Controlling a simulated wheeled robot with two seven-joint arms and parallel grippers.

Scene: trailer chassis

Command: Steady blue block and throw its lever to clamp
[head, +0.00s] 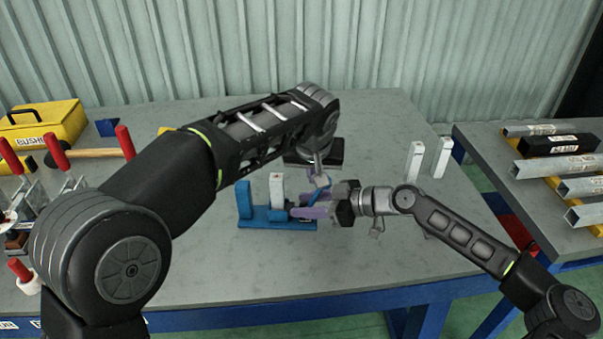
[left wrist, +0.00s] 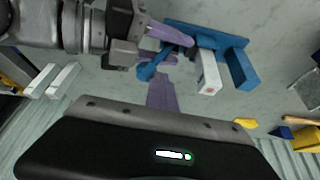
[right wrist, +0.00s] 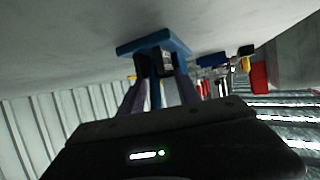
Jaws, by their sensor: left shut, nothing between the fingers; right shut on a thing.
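The blue block (head: 262,218) lies on the grey table, with a blue upright plate at its left and a white bar (head: 277,190) standing in it. It also shows in the left wrist view (left wrist: 240,68). My right gripper (head: 305,212) is shut on the block's right end; its purple fingers reach the blue part (right wrist: 152,44) in the right wrist view. A blue lever arm (left wrist: 150,70) sticks out beside the right fingers. My left gripper (left wrist: 162,80) is shut and empty, its purple fingertips close to this lever; whether they touch is unclear.
Two white bars (head: 414,160) stand at the table's right. Red-handled clamps (head: 58,155), a hammer and a yellow box (head: 45,122) are at the left. A second table (head: 540,225) with metal tubes is at the right. The table's front middle is clear.

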